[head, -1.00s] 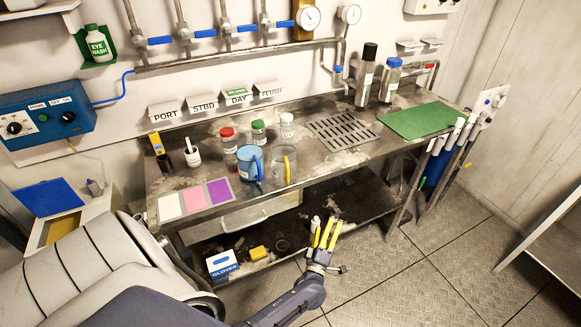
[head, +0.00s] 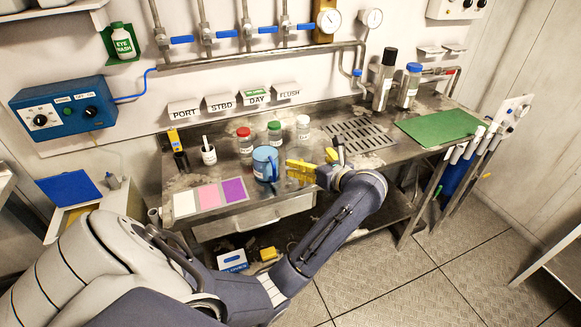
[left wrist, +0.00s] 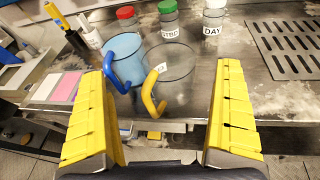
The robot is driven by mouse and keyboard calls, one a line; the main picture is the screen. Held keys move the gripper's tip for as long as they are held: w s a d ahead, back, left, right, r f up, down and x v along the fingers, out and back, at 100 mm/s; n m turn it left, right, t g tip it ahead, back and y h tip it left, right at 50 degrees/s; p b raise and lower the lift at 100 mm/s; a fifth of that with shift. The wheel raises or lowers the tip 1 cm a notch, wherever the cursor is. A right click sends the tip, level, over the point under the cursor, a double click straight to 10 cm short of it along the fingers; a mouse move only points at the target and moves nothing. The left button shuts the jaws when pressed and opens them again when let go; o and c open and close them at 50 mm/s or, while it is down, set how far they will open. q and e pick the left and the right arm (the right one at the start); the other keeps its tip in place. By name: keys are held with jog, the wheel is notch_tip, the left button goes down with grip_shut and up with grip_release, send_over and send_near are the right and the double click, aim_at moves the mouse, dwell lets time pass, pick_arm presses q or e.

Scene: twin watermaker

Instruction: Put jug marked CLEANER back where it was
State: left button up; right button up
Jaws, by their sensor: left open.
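A blue jug (head: 264,160) stands on the metal bench; it also shows with its blue handle in the left wrist view (left wrist: 132,55). A clear jug with a yellow handle (left wrist: 152,92) stands right of it, its small white label too small to read. I cannot read CLEANER on either jug. That gripper is open and empty at the bench's front side. In the left wrist view the yellow handle appears between its fingers, apart from them. My right gripper is not in view.
Red-, green- and white-capped bottles (head: 274,134) stand behind the jugs. White, pink and purple swatches (head: 208,195) lie left. A drain grate (head: 357,135) and green mat (head: 438,125) lie right. A GLOVES box (head: 232,261) sits on the lower shelf.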

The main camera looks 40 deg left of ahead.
aim_at(306, 157)
pick_arm(q)
jog(key=shift+w+d+r+h, duration=0.15)
jog(key=shift+d+r+h, duration=0.2)
jog(key=shift+h, duration=0.25)
jog(key=shift+w+f, duration=0.1)
jog(key=shift+x, duration=3.6)
jog(key=c, duration=1.6)
